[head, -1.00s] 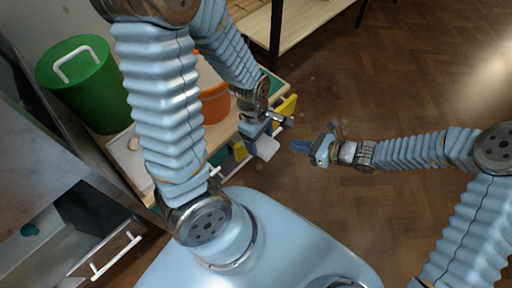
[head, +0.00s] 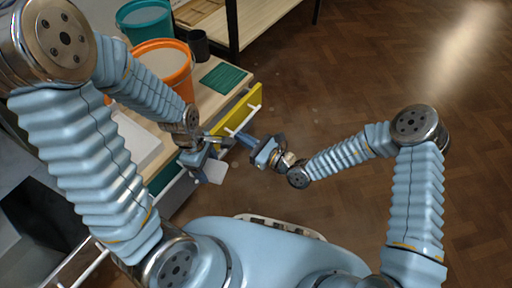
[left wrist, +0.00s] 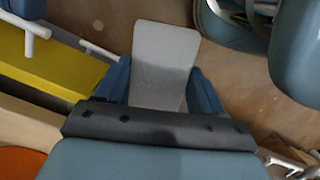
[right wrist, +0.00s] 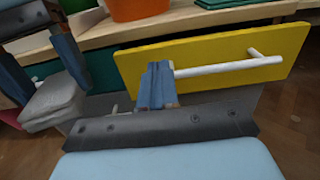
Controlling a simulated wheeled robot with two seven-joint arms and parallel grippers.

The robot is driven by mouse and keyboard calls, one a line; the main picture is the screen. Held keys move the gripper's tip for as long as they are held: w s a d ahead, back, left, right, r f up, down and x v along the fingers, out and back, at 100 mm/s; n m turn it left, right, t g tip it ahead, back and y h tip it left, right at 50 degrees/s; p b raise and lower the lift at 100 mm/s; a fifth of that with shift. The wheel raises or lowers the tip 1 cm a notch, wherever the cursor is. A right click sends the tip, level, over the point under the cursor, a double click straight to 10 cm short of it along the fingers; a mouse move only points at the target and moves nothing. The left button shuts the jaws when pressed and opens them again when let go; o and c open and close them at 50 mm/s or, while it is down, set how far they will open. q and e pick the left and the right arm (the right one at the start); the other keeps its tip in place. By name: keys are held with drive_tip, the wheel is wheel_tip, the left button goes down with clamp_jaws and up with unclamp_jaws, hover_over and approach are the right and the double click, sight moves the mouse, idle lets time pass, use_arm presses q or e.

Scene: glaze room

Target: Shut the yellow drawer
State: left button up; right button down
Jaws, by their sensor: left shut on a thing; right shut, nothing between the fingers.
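The yellow drawer (head: 243,107) is in the cabinet under the worktop, with a white bar handle. Its front stands out from the worktop edge in the right wrist view (right wrist: 215,55). It also shows at the left of the left wrist view (left wrist: 55,68). My right gripper (head: 243,138) is shut and empty, at the drawer front by the handle's left end in the right wrist view (right wrist: 158,68); I cannot tell whether it touches. My left gripper (head: 207,160) is shut on a pale grey flat piece (left wrist: 165,60), held in front of the cabinet below the right gripper.
On the worktop (head: 205,100) stand an orange bucket (head: 165,65), a teal bucket (head: 145,20), a dark cup (head: 198,45) and a green ribbed mat (head: 222,78). Another drawer (head: 60,262) juts out at lower left. The wooden floor to the right is clear.

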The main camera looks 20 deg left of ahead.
sight(222, 126)
drive_tip(key=shift+b+x, duration=0.5)
drive_tip(key=shift+x, duration=2.25)
